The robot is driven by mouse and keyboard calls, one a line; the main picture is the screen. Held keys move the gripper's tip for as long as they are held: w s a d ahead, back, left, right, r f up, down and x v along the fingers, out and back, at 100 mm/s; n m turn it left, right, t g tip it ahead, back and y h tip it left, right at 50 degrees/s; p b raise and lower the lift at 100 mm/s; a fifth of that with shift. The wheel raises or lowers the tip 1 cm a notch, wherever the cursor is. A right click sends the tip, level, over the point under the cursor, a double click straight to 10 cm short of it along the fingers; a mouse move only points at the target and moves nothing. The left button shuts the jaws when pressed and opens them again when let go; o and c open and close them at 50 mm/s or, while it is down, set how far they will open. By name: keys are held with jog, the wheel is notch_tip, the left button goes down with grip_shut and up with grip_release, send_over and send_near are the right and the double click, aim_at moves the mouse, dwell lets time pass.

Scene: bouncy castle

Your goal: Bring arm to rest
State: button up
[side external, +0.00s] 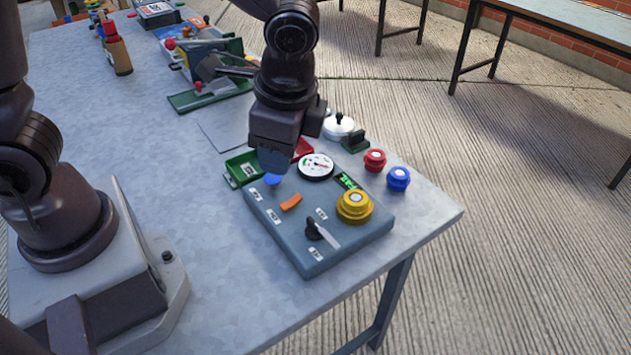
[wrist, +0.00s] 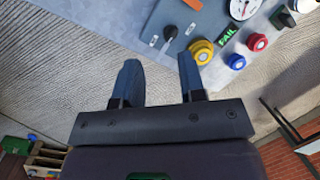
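My arm (side external: 285,75) reaches over the metal table, bent at the joints. My gripper (side external: 272,160) points down over the back left corner of a grey-blue control panel (side external: 300,248), close to a blue button (side external: 272,180). I cannot tell from the side whether it touches. In the wrist view my gripper (wrist: 158,72) has its two fingers apart with nothing between them. The panel carries an orange switch (side external: 291,202), a black knob (side external: 313,230), a yellow knob (side external: 355,206) and a round gauge (side external: 316,166). A green "FAIL" display (wrist: 227,35) shows in the wrist view.
Red (side external: 375,160) and blue (side external: 398,178) knobs stand right of the panel near the table edge. Tools and a bottle (side external: 117,52) fill the far end. The left tabletop is clear.

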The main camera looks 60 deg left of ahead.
jog(key=s+a+r+n+t+h, duration=0.2)
jog(key=s+a+r+n+t, duration=0.3)
jog(key=s+a+r+n, duration=0.3)
notch_tip(320, 180, up, 4)
jog(key=shift+s+a+n+t+h, duration=0.3)
jog(key=shift+a+n+t, duration=0.1)
jog(key=shift+a+n, duration=0.3)
